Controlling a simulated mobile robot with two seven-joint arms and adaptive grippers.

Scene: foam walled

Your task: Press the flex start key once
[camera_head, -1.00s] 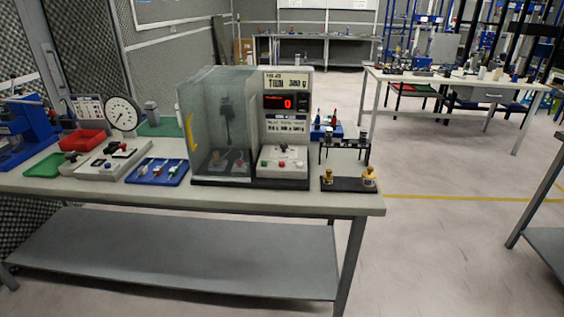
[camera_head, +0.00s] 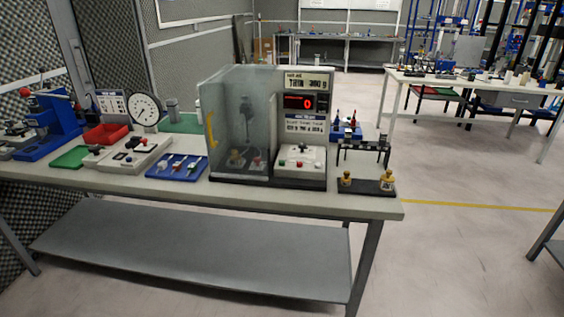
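A testing machine with a clear walled chamber (camera_head: 225,115) and a yellow handle stands on the near table (camera_head: 260,196). Its front panel carries a red digital display (camera_head: 299,102) that reads 0. Below it, a light control box (camera_head: 300,162) has several small coloured keys, with red, green and dark tops. The lettering near the keys is too small to read, so I cannot tell which one is the flex start key. Neither of my grippers shows in the head view.
Left of the machine are a blue tray (camera_head: 178,168), a dial gauge (camera_head: 144,110), a red bin (camera_head: 106,134) and a blue press (camera_head: 50,125). Weights on a black base (camera_head: 366,188) stand at the right. The floor (camera_head: 460,260) right of the table is clear.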

